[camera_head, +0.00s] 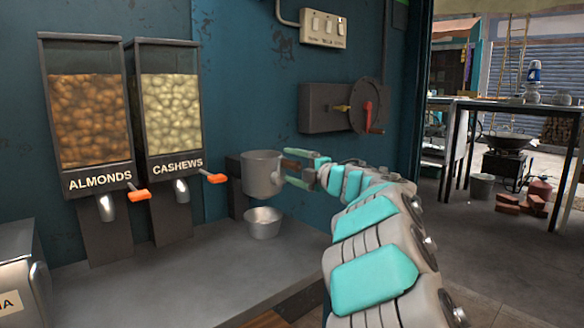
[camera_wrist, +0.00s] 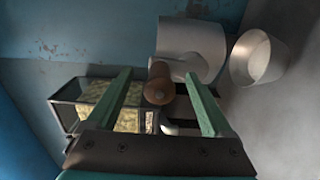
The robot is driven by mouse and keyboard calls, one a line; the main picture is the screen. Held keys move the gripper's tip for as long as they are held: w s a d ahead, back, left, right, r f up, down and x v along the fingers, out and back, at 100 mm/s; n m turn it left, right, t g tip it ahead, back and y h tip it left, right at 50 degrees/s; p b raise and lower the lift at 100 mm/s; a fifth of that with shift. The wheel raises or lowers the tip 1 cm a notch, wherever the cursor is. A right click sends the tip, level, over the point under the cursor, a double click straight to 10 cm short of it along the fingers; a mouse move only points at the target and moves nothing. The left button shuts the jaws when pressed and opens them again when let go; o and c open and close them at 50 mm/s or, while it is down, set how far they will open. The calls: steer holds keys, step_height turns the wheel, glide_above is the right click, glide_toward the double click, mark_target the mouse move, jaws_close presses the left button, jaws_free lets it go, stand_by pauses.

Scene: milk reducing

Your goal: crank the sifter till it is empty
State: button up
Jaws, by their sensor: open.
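The sifter (camera_head: 261,176) is a grey metal cylinder mounted in front of a dark stand at the counter's back. Its crank has a brown wooden knob (camera_wrist: 158,88) on its right side. The sifter also shows in the wrist view (camera_wrist: 190,50). My gripper (camera_head: 291,168) is at the sifter's right, with its green fingers open. In the wrist view the knob lies between the fingers (camera_wrist: 157,77), with visible gaps on both sides. A metal bowl (camera_head: 262,223) stands on the counter below the sifter. The sifter's inside is hidden; the bowl's contents are unclear.
Almond (camera_head: 88,115) and cashew (camera_head: 172,108) dispensers with orange levers stand left of the sifter. A metal box (camera_head: 18,275) is at the lower left. A wall box with a red lever (camera_head: 367,112) is above my gripper. The counter front (camera_head: 190,285) is clear.

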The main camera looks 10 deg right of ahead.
steer(key=v, duration=1.2)
stand_by(0.3)
